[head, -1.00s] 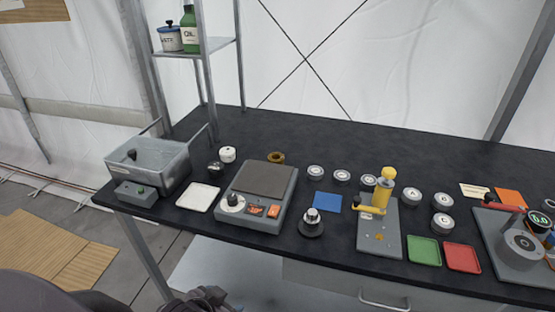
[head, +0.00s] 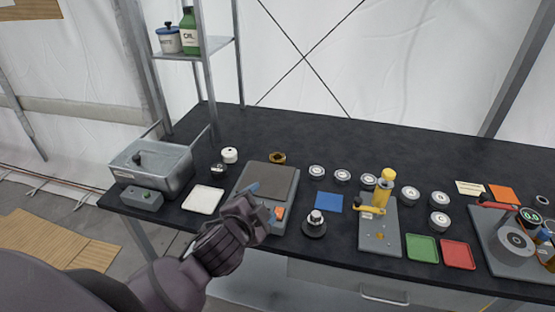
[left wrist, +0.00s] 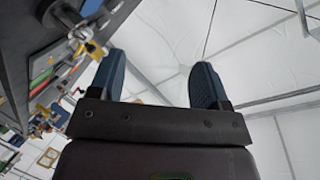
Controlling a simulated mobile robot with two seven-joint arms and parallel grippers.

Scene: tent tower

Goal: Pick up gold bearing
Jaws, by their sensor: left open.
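The gold bearing (head: 277,158) is a small gold-brown ring. It lies on the dark bench just behind the grey scale (head: 270,180) in the head view. My left gripper (head: 256,190) is over the front of the scale, short of the bearing and apart from it. In the left wrist view my left gripper (left wrist: 158,82) shows two blue fingers spread wide with nothing between them. The bearing cannot be made out in the left wrist view. My right gripper is not in view.
Near the bearing are a white-topped jar (head: 229,155) and several round silver weights. A metal basin (head: 152,168) and white pad (head: 203,200) are at the left. A yellow-handled press (head: 380,215) stands to the right. The bench's back is clear.

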